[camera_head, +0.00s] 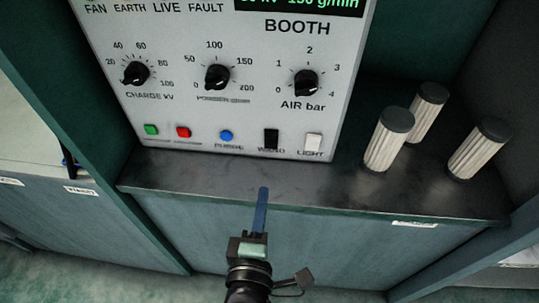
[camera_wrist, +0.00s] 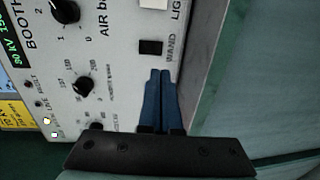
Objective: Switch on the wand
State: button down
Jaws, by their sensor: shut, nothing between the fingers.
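The wand switch (camera_head: 271,139) is a small black rocker low on the pale booth panel (camera_head: 190,110), between the blue purge button and the white light switch. In the wrist view the black wand switch (camera_wrist: 151,47) sits just beyond my fingertips, with its label beside it. My gripper (camera_head: 263,190) is in front of the panel, below the switch in the head view. Its blue fingers (camera_wrist: 160,72) are together and empty, apart from the switch in the picture. I cannot tell the switch's position.
The light switch (camera_head: 313,146) is right of the wand switch, the blue button (camera_head: 226,135) left. Red (camera_head: 183,132) and green (camera_head: 151,130) buttons and three dials are on the panel. Three ribbed cylinders, one here (camera_head: 387,145), stand right on the dark ledge (camera_head: 230,180); its middle is clear.

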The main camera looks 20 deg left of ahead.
aim_at(271, 148)
jog(key=x, duration=1.1)
jog(key=shift+w+a+b, duration=0.1)
jog(key=shift+w+b, duration=0.25)
jog(key=shift+b, duration=0.05)
jog(key=shift+f, duration=0.15)
jog(key=shift+w+f+b, duration=0.1)
jog(key=shift+f+b, duration=0.05)
jog(key=shift+b, duration=0.4)
jog(key=shift+w+t, duration=0.1)
jog(key=shift+t, duration=0.2)
